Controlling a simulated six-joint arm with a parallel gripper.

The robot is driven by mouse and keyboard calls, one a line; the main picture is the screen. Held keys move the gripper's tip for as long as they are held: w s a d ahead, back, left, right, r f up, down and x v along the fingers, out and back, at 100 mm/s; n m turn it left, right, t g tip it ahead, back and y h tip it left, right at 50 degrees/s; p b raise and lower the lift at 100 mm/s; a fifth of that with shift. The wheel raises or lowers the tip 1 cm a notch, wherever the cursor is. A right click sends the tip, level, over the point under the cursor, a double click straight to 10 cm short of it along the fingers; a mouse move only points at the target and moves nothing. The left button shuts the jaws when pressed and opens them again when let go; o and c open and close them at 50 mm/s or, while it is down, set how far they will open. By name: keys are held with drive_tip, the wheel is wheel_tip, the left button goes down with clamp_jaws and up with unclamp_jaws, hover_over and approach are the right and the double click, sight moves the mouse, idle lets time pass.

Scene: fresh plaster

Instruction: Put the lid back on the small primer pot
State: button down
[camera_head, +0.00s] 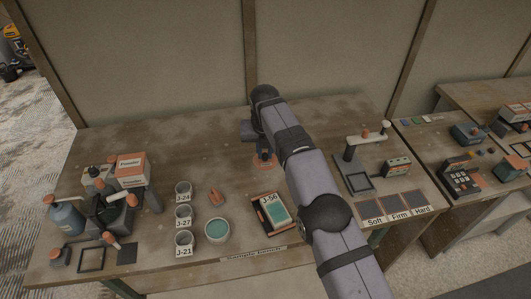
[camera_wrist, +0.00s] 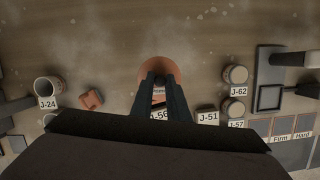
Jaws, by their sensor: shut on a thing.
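My gripper (camera_wrist: 159,92) is shut on an orange round piece (camera_wrist: 162,66) that looks like a lid. In the head view my gripper (camera_head: 264,152) is at the back middle of the bench, with the orange piece (camera_head: 264,162) just under it. I cannot tell how far it is above the bench. Small open pots stand left of it, labelled J-24 (camera_head: 183,189), J-27 (camera_head: 183,213) and J-21 (camera_head: 184,239). A wider pale pot (camera_head: 217,230) has teal contents. No label marks which pot is the primer pot.
An orange scraper-like piece (camera_head: 215,197) lies beside the pots. A tray labelled J-56 (camera_head: 259,211) is near the front. In the wrist view pots J-62 (camera_wrist: 236,74) and J-57 (camera_wrist: 235,112) stand right. A stand (camera_head: 355,178) is farther right. The back left is clear.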

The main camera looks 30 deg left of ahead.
drive_tip(key=s+m+p, duration=0.1)
drive_tip(key=s+p, duration=0.4)
drive_tip(key=s, duration=1.9)
drive_tip(key=shift+s+a+r, duration=0.15)
drive_tip(key=shift+s+r, duration=0.25)
drive_tip(key=shift+r, duration=0.05)
drive_tip(key=shift+f, duration=0.15)
wheel_tip(320, 180, down, 4)
drive_tip(key=b, duration=0.4)
drive_tip(key=shift+f+b, duration=0.4)
drive_tip(key=shift+f, duration=0.6)
drive_tip(key=shift+p, duration=0.7)
drive_tip(key=shift+f+p, duration=0.2)
drive_tip(key=shift+p, duration=0.4)
idle(1.2)
